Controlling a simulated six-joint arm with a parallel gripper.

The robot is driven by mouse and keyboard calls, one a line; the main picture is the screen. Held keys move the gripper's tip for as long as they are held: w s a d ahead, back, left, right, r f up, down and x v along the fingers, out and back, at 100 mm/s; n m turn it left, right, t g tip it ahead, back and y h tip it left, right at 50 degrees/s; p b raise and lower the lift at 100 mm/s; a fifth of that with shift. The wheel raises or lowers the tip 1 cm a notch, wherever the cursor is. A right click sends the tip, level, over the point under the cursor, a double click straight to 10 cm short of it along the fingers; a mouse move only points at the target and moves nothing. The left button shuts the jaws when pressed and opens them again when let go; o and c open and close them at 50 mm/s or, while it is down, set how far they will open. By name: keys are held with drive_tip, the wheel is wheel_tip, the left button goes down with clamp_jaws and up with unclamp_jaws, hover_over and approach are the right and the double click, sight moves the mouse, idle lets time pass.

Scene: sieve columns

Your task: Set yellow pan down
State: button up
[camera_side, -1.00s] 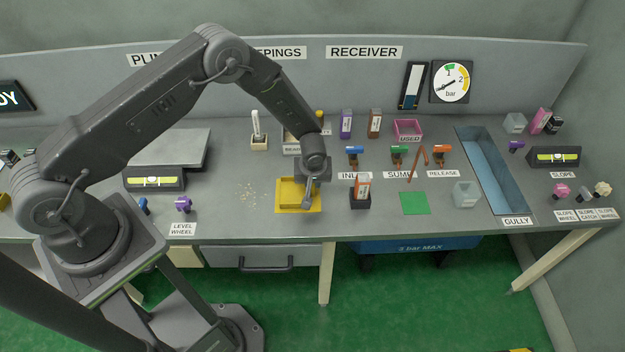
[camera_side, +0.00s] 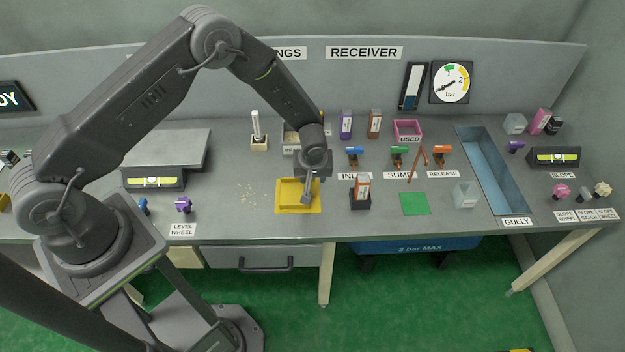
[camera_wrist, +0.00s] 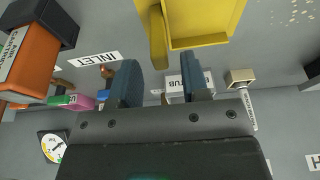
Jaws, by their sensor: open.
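The yellow pan (camera_side: 291,195) lies flat on the grey bench, left of the small black stand with the orange and white block. It also shows at the top of the wrist view (camera_wrist: 205,22), with its handle (camera_wrist: 157,38) pointing toward my gripper. My gripper (camera_side: 308,198) is just over the pan's right side in the side view. In the wrist view its two blue-grey fingers (camera_wrist: 160,85) are apart with nothing between them, and the handle's end lies just beyond them. The side view does not show whether a finger touches the pan.
Pale crumbs (camera_side: 248,197) lie on the bench left of the pan. The black stand (camera_side: 360,198) is close on its right, with a green square (camera_side: 415,203) beyond. A small holder with a white upright piece (camera_side: 258,141) stands behind. The bench's front edge is close.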

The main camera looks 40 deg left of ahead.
drive_tip(key=v, duration=0.8)
drive_tip(key=s+a+r+m, duration=0.1)
drive_tip(key=s+r, duration=0.2)
drive_tip(key=r, duration=0.4)
drive_tip(key=s+a+r+m+t, duration=0.1)
drive_tip(key=s+r, duration=0.2)
drive_tip(key=r, duration=0.5)
drive_tip(key=s+a+r+m, duration=0.1)
drive_tip(key=s+r+m, duration=0.1)
drive_tip(key=r, duration=0.5)
drive_tip(key=s+r+m+t+h, duration=0.1)
drive_tip(key=s+r, duration=0.3)
drive_tip(key=s, duration=0.5)
drive_tip(key=s+r+m+t+h, duration=0.1)
drive_tip(key=s+r+m, duration=0.3)
drive_tip(key=s, duration=0.5)
drive_tip(key=shift+s+r, duration=0.2)
drive_tip(key=shift+r, duration=0.25)
